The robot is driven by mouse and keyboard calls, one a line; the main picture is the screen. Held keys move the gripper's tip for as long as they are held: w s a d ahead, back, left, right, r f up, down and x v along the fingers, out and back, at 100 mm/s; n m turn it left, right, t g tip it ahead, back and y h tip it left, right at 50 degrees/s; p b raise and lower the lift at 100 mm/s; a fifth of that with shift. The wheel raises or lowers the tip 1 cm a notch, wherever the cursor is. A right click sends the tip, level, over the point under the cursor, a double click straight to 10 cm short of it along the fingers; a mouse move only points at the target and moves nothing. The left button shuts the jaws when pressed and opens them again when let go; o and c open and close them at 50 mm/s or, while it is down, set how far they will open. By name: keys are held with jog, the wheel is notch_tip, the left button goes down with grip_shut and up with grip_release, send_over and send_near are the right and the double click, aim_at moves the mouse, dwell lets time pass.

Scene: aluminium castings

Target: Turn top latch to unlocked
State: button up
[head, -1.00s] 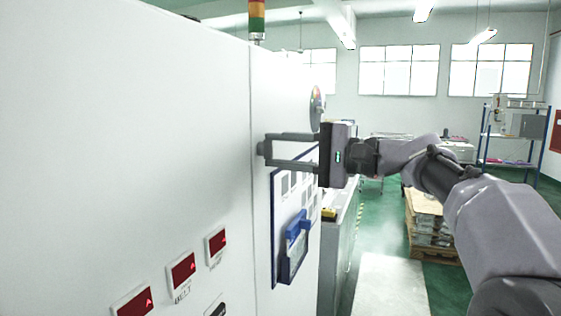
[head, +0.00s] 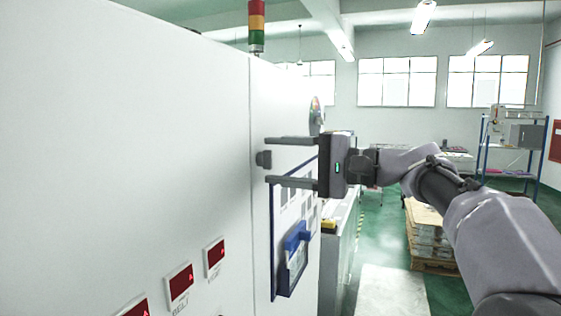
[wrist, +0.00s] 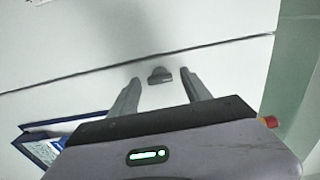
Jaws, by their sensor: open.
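The top latch (head: 263,159) is a small dark knob on the white cabinet, beside the vertical door seam. In the wrist view the latch (wrist: 160,75) shows between the two fingers, near their tips. My gripper (head: 268,161) is open, with one finger above and one below the latch in the head view. The fingers look apart from the latch on both sides. I cannot tell how far the fingertips are from the cabinet face. The latch's turn position is hard to read.
A blue-edged board (head: 293,245) with a blue holder hangs on the cabinet below my gripper. Red displays (head: 180,286) sit at lower left. The floor (head: 392,290) at right shows a pallet (head: 430,232).

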jog(key=b+v, duration=0.1)
jog(key=v, duration=1.6)
jog(key=shift+d+b, duration=0.2)
jog(key=shift+b, duration=0.15)
jog(key=shift+s, duration=0.1)
jog(key=s+a+f+m+h+b, duration=0.1)
jog(key=s+a+f+h+b, duration=0.25)
jog(key=f, duration=0.65)
jog(key=s+a+f+m+g+h+b, duration=0.1)
jog(key=s+a+f+h+b, duration=0.25)
jog(key=f, duration=0.65)
jog(key=s+a+f+h+b, duration=0.25)
jog(key=s+f+b, duration=0.25)
jog(key=f, duration=0.5)
jog(key=s+d+f+h+b, duration=0.1)
jog(key=s+f, duration=0.3)
jog(key=f, duration=0.4)
jog(key=s+d+f+n+h+b, duration=0.1)
jog(key=s+f+b, duration=0.3)
jog(key=f, duration=0.5)
jog(key=s+d+f+h+b, duration=0.2)
jog(key=s+f+h+b, duration=0.1)
jog(key=f, duration=0.5)
jog(key=shift+s+d+f+t, duration=0.3)
jog(key=shift+s+d+f, duration=0.1)
jog(key=shift+s, duration=0.5)
jog(key=shift+h, duration=0.25)
